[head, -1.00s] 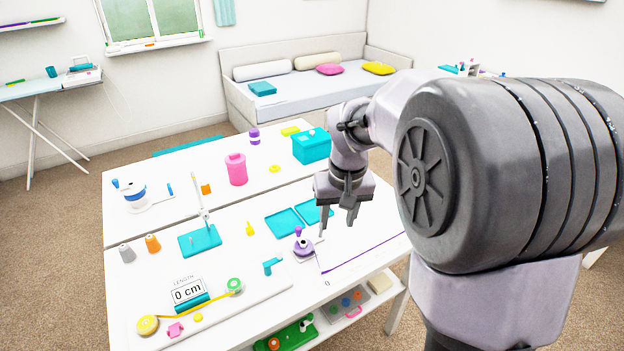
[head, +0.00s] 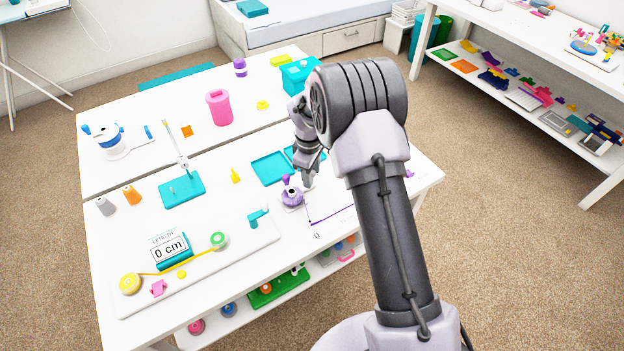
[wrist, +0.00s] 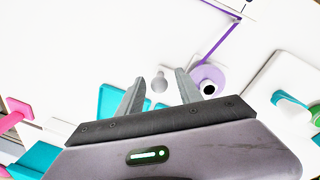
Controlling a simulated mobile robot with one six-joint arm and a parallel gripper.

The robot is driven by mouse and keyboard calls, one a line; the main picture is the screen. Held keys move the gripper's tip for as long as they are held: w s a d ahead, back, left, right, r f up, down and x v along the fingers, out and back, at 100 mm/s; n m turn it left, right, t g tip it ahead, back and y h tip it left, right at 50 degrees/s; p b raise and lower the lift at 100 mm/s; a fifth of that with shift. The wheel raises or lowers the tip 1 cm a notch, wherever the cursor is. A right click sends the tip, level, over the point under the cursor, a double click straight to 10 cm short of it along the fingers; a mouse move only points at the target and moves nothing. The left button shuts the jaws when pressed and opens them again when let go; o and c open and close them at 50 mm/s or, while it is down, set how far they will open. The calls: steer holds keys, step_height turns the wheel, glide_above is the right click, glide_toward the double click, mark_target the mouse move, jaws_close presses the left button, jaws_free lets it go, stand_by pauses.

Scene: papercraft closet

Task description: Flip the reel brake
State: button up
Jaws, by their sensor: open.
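A small purple reel (head: 292,197) with a purple knob on top stands near the front right of the white table. A purple line runs from its base along the table. The reel also shows in the wrist view (wrist: 208,80), just right of the right finger. My gripper (head: 309,183) points down just right of and behind the reel. In the wrist view the two fingers (wrist: 159,77) are apart and hold nothing. I cannot tell for sure which part is the brake.
Teal trays (head: 269,169) lie behind the reel. A board with a length display (head: 168,248) and a teal lever (head: 258,214) is to the left. A pink canister (head: 219,107) and a teal box (head: 299,73) stand further back. The table right of the purple line is clear.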

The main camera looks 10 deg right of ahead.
steer(key=shift+f, duration=0.7)
